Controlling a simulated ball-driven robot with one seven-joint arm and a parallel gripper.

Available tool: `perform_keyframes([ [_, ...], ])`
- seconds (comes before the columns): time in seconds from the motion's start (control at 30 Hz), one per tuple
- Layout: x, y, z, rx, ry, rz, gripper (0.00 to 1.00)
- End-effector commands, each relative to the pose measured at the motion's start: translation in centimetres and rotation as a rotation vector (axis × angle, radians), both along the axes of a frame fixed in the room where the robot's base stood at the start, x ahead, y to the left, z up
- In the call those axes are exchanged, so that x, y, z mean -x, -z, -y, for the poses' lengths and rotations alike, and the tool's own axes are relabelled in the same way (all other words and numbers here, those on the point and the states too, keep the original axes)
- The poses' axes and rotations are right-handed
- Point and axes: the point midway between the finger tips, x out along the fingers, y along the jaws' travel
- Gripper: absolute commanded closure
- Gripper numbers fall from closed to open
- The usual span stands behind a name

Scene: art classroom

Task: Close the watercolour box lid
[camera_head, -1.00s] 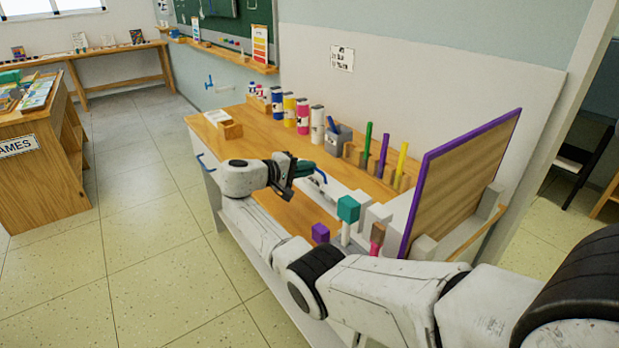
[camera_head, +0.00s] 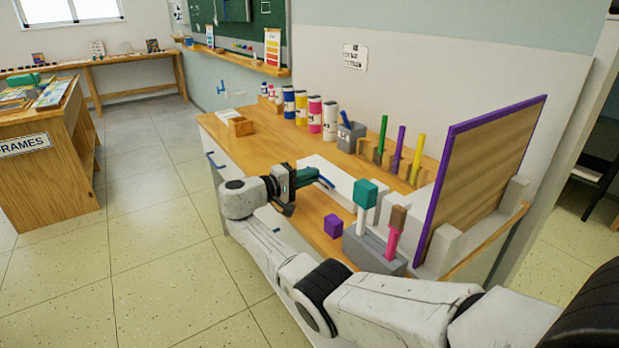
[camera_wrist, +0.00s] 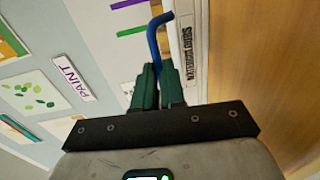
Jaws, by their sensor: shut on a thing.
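The white watercolour box (camera_head: 337,184) sits on the wooden table, beyond my gripper in the head view. Its lettered side (camera_wrist: 187,52) shows in the wrist view, beside the fingers. A blue bent handle (camera_head: 325,181) sticks out at the box. My gripper (camera_head: 312,177) has dark green fingers and is shut on this handle. In the wrist view the blue handle (camera_wrist: 155,38) rises from between the fingertips (camera_wrist: 158,72) and hooks over at its top. My gripper hides the box's near left part, and I cannot tell how far the lid stands from the base.
A purple cube (camera_head: 333,225) and a grey holder (camera_head: 372,250) with teal- and brown-topped sticks stand near the front edge. A purple-framed board (camera_head: 480,175) rises at the right. Paint bottles (camera_head: 315,110) and a pen rack (camera_head: 400,165) line the back.

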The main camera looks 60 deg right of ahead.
Motion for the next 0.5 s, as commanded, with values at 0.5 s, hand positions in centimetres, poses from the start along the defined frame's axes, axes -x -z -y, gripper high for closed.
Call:
perform_keyframes([
  [0.5,0.38,1.21,0.04,-0.02,0.004,-0.006,0.66],
])
